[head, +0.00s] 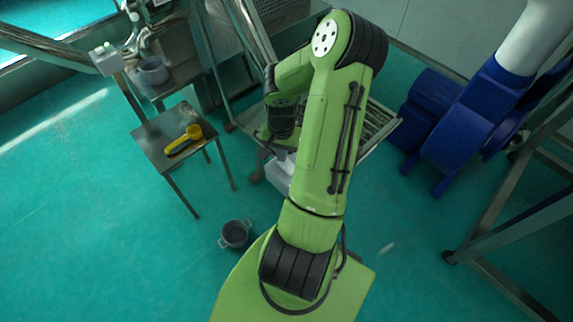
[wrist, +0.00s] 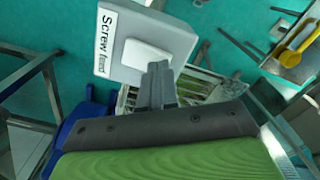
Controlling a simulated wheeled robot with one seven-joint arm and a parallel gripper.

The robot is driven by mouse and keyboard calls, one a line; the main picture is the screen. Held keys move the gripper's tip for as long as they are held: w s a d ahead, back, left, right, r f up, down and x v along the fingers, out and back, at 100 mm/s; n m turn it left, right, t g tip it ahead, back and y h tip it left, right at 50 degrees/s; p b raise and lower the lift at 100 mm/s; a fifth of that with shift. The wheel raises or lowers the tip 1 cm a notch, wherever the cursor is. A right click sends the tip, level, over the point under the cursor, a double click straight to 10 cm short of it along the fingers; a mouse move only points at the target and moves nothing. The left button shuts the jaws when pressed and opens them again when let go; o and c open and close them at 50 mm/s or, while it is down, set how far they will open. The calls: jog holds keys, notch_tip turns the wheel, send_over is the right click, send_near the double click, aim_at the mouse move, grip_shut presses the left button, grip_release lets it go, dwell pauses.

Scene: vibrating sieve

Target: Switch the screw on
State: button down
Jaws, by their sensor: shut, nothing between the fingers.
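The screw switch box (wrist: 185,42) is a light grey box labelled "Screw feed", at the upper middle of the wrist view. A white rocker plate (wrist: 147,55) is set in its face. My gripper (wrist: 158,66) is shut and empty, its tips pointing at the lower right part of the rocker plate. The tips overlap the plate's edge in the picture; I cannot tell whether they touch it. In the head view my green arm hides the gripper, and a pale box (head: 280,176) shows partly beside it.
A small metal table (head: 160,150) with a yellow scoop (head: 186,138) stands at left. A grey pot (head: 235,233) is on the floor. Blue machinery (head: 460,130) stands at right, near a metal frame (head: 500,205). Another white box (head: 106,60) is at upper left. The left floor is clear.

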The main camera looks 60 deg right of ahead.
jog(key=shift+f+b, duration=0.7)
jog(key=shift+f, duration=0.2)
notch_tip(320, 180, up, 7)
jog(key=p, duration=0.6)
jog(key=shift+r, duration=0.2)
jog(key=shift+f, duration=0.1)
dwell(0.5)
